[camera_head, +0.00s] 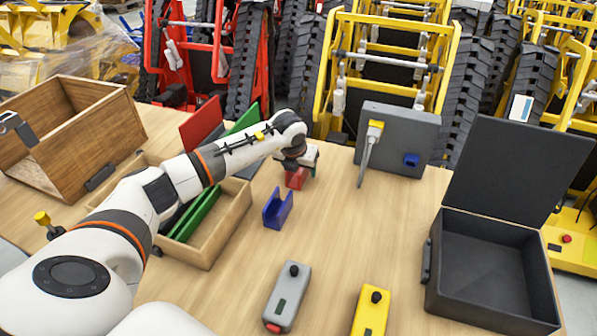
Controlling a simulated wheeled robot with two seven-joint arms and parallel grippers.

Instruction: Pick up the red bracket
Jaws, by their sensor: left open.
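The red bracket (295,179) is on the table, just behind the blue bracket (277,209). My left arm comes in from the left and reaches over the wooden tray. My left gripper (300,168) is at the red bracket, pointing down over it, and is open. The gripper and wrist hide the upper part of the bracket. I cannot tell whether the fingers touch it. My right gripper is not in view.
A wooden tray (213,250) with red and green panels lies under my left arm. A wooden crate (113,128) is at the left, an open black case (492,322) at the right. A grey box (408,133) stands behind. Grey (287,300) and yellow (369,318) handheld devices lie in front.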

